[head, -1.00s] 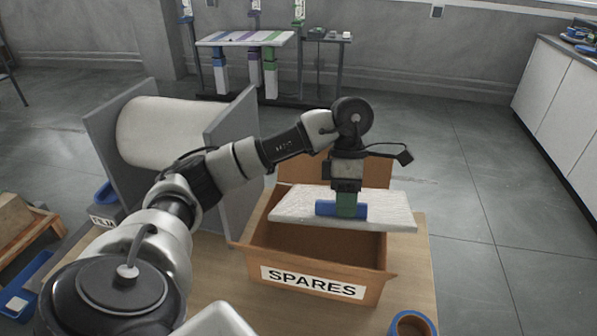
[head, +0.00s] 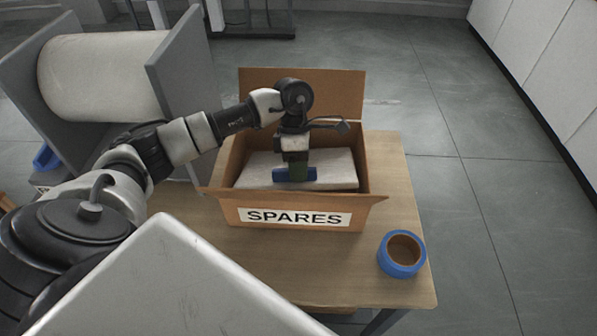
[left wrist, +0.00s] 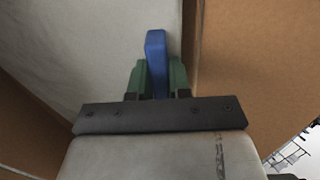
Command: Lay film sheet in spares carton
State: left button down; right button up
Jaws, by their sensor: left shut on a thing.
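The film sheet (head: 335,168) is a white, flat slab with a blue grip bar (head: 280,175) on it. It lies level between the walls of the open brown spares carton (head: 365,212), whose front label reads SPARES. I cannot tell whether the sheet touches the carton's floor. My left gripper (head: 297,172) points down into the carton, its green fingers shut on the blue bar. In the left wrist view the fingers (left wrist: 158,80) clasp the bar, with the white sheet (left wrist: 85,50) on the left and a carton wall (left wrist: 245,70) on the right. My right gripper is out of view.
The carton stands on a wooden table (head: 390,165) with its back flap (head: 300,90) raised. A blue tape roll (head: 402,254) lies at the table's front right. A large white roll (head: 100,75) between grey plates stands at the left. Floor is clear to the right.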

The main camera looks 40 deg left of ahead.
pick_arm(q)
jog(key=shift+f, duration=0.9)
jog(key=c, duration=1.1)
grip_release()
jog(key=shift+o, duration=0.2)
jog(key=shift+r, duration=0.1)
jog(key=v, duration=1.2)
jog(key=shift+b, duration=0.3)
jog(key=shift+r, duration=0.15)
